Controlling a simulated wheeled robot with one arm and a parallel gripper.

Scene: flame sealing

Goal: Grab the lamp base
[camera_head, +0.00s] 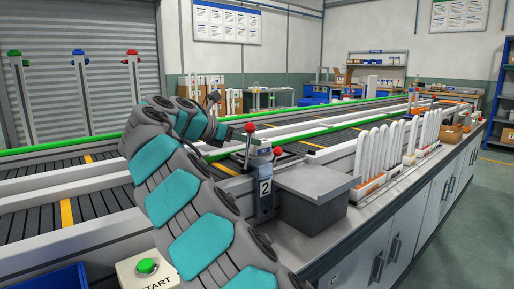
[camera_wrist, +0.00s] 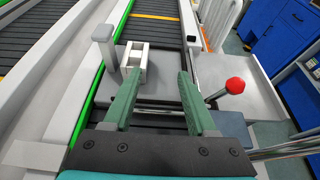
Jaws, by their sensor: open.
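My gripper (camera_wrist: 159,77) is open, with two green fingers spread apart and nothing between them. A small white block with openings in its top (camera_wrist: 134,58), possibly the lamp base, stands on a grey plate beyond the fingertips. It lies ahead of the left finger and appears apart from it. I cannot tell for certain that it is the lamp base. In the head view my arm reaches over the station marked 2 (camera_head: 265,190), and I cannot make out the fingers or the block there.
A red-knobbed lever (camera_wrist: 235,86) stands right of the right finger. A grey post (camera_wrist: 104,44) stands left of the block. In the head view, a grey box (camera_head: 312,190) and racks of white tubes (camera_head: 376,155) line the bench. A START button (camera_head: 146,267) is at lower left.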

